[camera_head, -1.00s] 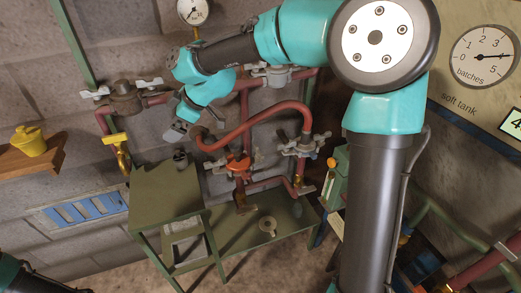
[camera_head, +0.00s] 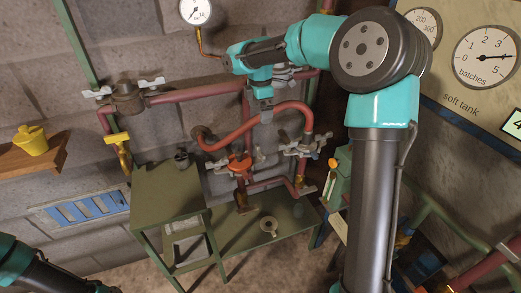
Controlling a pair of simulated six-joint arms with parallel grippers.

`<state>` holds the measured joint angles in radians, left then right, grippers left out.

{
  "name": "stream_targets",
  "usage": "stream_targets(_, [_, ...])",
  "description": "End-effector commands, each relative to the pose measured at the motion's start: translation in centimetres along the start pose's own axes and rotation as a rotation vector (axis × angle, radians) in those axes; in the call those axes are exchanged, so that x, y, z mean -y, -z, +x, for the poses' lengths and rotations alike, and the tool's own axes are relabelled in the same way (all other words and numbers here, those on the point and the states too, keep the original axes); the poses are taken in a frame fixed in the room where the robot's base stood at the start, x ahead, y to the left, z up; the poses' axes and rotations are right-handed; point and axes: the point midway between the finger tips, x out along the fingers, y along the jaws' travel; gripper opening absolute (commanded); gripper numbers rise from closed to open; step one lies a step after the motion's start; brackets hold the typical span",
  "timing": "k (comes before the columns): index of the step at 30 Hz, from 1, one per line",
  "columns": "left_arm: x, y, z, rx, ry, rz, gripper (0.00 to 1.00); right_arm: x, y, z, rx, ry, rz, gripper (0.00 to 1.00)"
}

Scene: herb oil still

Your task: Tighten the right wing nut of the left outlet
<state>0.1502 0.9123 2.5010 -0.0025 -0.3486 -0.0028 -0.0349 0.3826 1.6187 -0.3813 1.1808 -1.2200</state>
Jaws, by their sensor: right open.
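A grey pipe coupling (camera_head: 126,97) at the upper left, which I take for the left outlet, joins a red pipe and carries two pale wing nuts. Its right wing nut (camera_head: 152,83) sticks out to the right and shows clearly. Its left wing nut (camera_head: 97,93) lies on the other side. My right gripper (camera_head: 266,116) is open and points down in front of the middle pipework, well to the right of that coupling, apart from both nuts. Its fingers are small and partly blend with the pipes behind. Of my left arm only the forearm shows at the lower left.
Another coupling with pale wing nuts (camera_head: 301,148) sits right of the middle. An orange-red fitting (camera_head: 239,163) and a curved red hose lie below my right gripper. A green stand (camera_head: 168,190) stands below.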

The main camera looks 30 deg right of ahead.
Motion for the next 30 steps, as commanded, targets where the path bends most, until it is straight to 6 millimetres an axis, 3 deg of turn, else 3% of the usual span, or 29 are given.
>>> stream_targets(8, [0.0, 0.0, 0.0, 0.000, 0.000, 0.000, 0.40, 0.0, 0.0, 2.1, -0.001, 0.003, 0.000, 1.00])
stream_targets(30, [0.0, 0.0, 0.0, 0.000, 0.000, 0.000, 0.40, 0.1, 0.1, 14.5, -0.001, 0.003, -0.001, 1.00])
